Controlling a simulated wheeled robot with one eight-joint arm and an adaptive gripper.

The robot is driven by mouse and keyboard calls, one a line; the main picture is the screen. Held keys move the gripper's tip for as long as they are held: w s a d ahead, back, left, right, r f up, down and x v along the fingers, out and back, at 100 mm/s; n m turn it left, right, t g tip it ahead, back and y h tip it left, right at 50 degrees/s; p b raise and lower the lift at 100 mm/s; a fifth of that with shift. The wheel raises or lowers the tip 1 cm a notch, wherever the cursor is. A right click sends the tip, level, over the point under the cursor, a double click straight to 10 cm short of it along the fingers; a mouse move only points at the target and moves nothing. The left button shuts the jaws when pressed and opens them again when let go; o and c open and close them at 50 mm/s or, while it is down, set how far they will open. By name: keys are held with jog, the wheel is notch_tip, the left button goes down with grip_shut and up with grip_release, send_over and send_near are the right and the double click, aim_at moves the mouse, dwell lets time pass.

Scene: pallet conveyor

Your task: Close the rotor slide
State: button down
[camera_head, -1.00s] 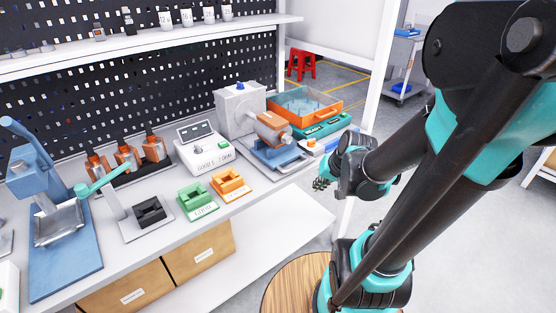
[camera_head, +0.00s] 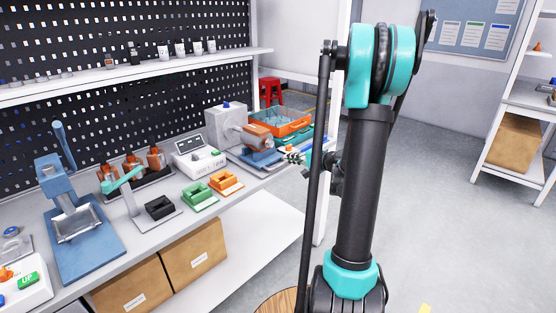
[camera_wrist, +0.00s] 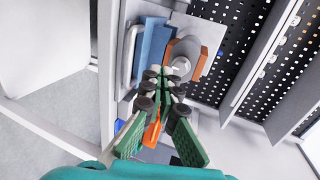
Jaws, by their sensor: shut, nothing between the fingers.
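The rotor slide is a blue carriage (camera_head: 263,157) on the bench in front of a grey machine housing (camera_head: 224,127). A copper-coloured rotor (camera_head: 257,136) with a pale shaft end sits above it. In the wrist view the blue slide (camera_wrist: 154,48) lies ahead of my fingers, with the rotor (camera_wrist: 202,60) to its right and a pale bar handle (camera_wrist: 130,52) at its left. My gripper (camera_head: 291,156) is shut and empty, just right of the slide in the head view. Its green fingers (camera_wrist: 165,78) overlap the shaft end in the wrist view; contact cannot be told.
Green (camera_head: 198,197) and orange (camera_head: 226,183) fixtures and a white scale (camera_head: 199,160) stand to the left. A white upright post (camera_head: 321,210) stands at the bench's right end.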

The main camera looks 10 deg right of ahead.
send_near(250, 145)
jog(key=f, duration=0.1)
jog(key=d+f, duration=0.1)
jog(key=f, duration=0.1)
jog(key=w+d+f, duration=0.1)
jog(key=shift+f, duration=0.3)
jog(key=shift+w+a, duration=0.45)
jog(key=shift+w, duration=0.1)
jog(key=w+a, duration=0.2)
jog(key=w, duration=0.1)
jog(key=w+a, duration=0.4)
jog(key=w, duration=0.1)
jog(key=shift+w+a, duration=0.15)
jog(key=shift+w, duration=0.2)
